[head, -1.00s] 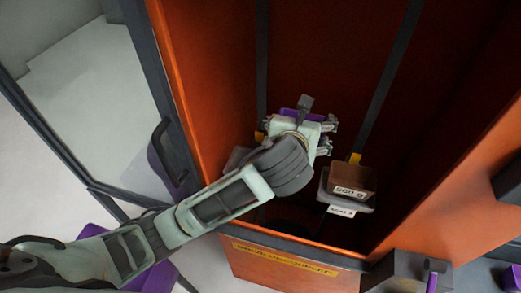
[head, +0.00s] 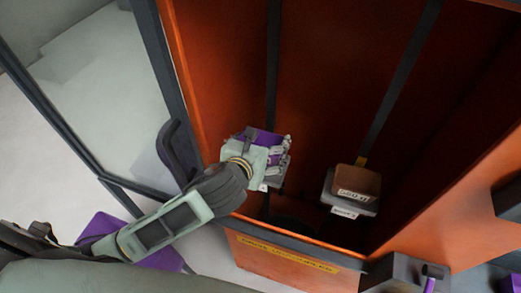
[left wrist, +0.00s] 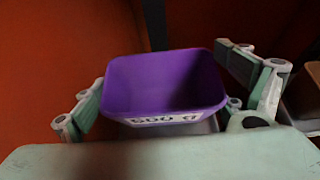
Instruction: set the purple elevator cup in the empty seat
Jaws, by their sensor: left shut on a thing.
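The purple elevator cup (head: 264,137) is in my left gripper (head: 277,158), inside the orange housing on the left side. In the left wrist view the cup (left wrist: 165,85) looks open-topped, with a white weight label on its near side. The left gripper's fingers (left wrist: 168,100) stand on either side of it, shut on it. A grey seat (head: 275,184) shows partly under the gripper at the left belt. The gripper hides most of that seat, so I cannot tell whether the cup touches it. My right gripper is not in view.
A brown cup (head: 357,181) with a label sits on the right grey seat (head: 347,205). The orange housing (head: 205,100) has walls on both sides and a front edge with a yellow label strip (head: 287,254). Dark belts (head: 274,70) run up the back. A glass door (head: 85,80) stands at left.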

